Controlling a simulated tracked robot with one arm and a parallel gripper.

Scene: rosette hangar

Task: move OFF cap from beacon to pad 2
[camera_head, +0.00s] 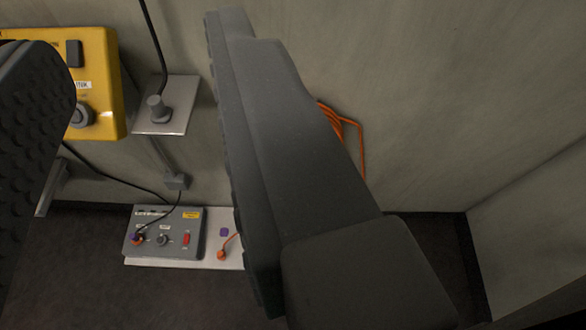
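My gripper (140,40) is open, with one dark ridged finger at the left edge and the other large across the middle. Nothing is between the fingers. I cannot identify the beacon, the OFF cap or pad 2 for sure. A grey control box (163,222) low between the fingers carries a purple-and-orange plug, a round knob and a red switch. It sits on a white plate (222,260). To its right on the plate are a small purple square (224,232) and an orange plug-like piece (222,254) with an orange cord. The right finger hides part of the plate.
A yellow wall box (103,100) with a knob is at upper left, partly behind the left finger. Beside it, a grey wall plate (185,97) holds a round fitting with a black cable. An orange cable coil (352,130) hangs behind the right finger. Bare wall lies right.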

